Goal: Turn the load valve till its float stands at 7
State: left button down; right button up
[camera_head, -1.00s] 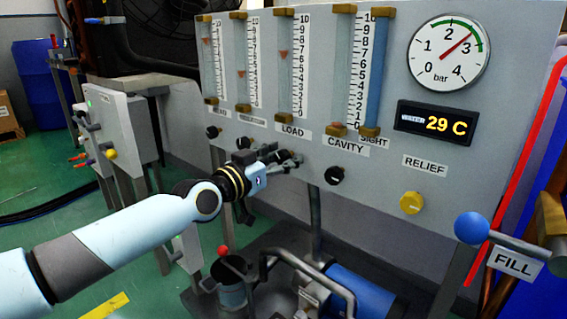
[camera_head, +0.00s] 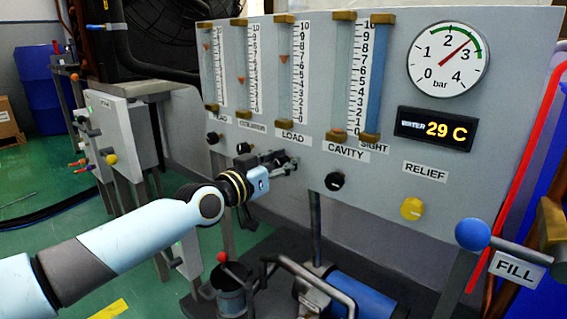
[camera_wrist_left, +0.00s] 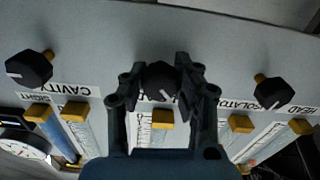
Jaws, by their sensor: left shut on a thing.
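The load valve is a black knob with a white mark; it shows in the left wrist view (camera_wrist_left: 160,81), below the LOAD label (camera_head: 293,138) on the panel. My left gripper (camera_head: 286,164) is shut on it, with one finger on each side in the wrist view. In the head view the gripper hides most of the knob. The load float (camera_head: 284,58) is a small reddish piece high in the load tube (camera_head: 285,90). It stands close to the 7 mark; the exact reading is too small to tell. My right gripper is not in view.
The black cavity knob (camera_head: 335,181) and yellow relief knob (camera_head: 411,208) are to the right of the gripper. Other black knobs (camera_head: 243,148) are close on its left. A blue-balled FILL lever (camera_head: 473,234) stands front right. A pump with pipes (camera_head: 355,298) sits below.

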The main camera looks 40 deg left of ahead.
pick_arm(q)
jog(key=c, duration=0.9)
grip_release()
jog(key=shift+c, duration=0.2)
